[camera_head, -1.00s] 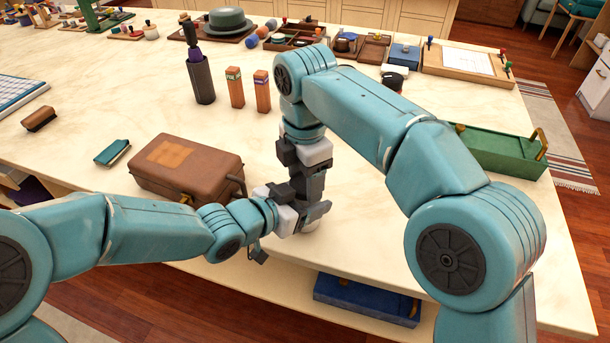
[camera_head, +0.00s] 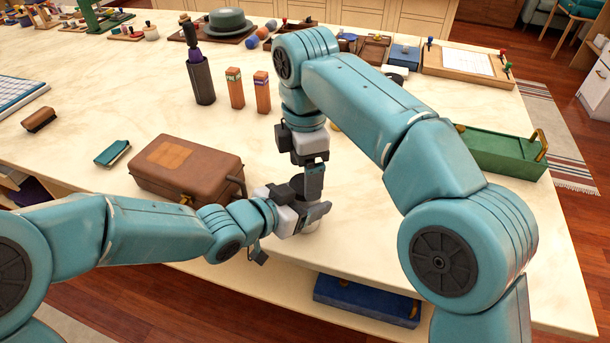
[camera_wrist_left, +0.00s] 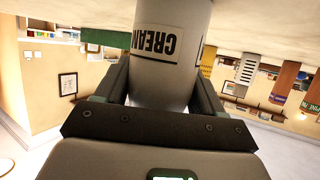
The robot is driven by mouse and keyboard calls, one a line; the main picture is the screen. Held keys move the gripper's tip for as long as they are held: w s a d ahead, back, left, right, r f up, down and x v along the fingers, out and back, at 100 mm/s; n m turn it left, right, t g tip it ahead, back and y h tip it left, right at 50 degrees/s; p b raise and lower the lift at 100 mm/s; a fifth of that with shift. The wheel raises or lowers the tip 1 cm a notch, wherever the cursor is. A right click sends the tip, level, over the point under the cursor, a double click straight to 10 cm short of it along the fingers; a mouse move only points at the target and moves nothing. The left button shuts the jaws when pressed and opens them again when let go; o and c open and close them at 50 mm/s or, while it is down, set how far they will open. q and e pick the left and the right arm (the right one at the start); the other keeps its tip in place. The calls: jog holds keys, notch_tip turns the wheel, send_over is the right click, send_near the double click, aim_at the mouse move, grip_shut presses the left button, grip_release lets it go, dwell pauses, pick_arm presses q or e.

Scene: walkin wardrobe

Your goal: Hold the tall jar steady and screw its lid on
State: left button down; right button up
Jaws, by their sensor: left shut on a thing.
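The tall jar is pale and carries a label reading CREAM, upside down in the left wrist view (camera_wrist_left: 172,75). My left gripper (camera_head: 312,214) is shut around the jar, with a dark finger on each side of it in the wrist view. In the head view the jar is almost wholly hidden behind this gripper. My right gripper (camera_head: 313,184) points down just above the left gripper, over the jar. Its fingers are seen edge-on, so their opening is not clear.
A brown case (camera_head: 187,168) lies close left of the left gripper. A dark holder (camera_head: 202,82) and two small wooden blocks (camera_head: 235,88) stand behind. A green tray (camera_head: 495,152) is at the right. The near table edge is close, with a blue box (camera_head: 366,300) below it.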

notch_tip(320, 180, up, 2)
jog(key=shift+o, duration=1.3)
pick_arm(q)
jog(key=shift+c, duration=0.2)
grip_release()
jog(key=p+v, duration=0.4)
jog(key=v, duration=1.2)
jog(key=shift+a, duration=0.2)
pick_arm(e)
jog(key=shift+r, duration=2.2)
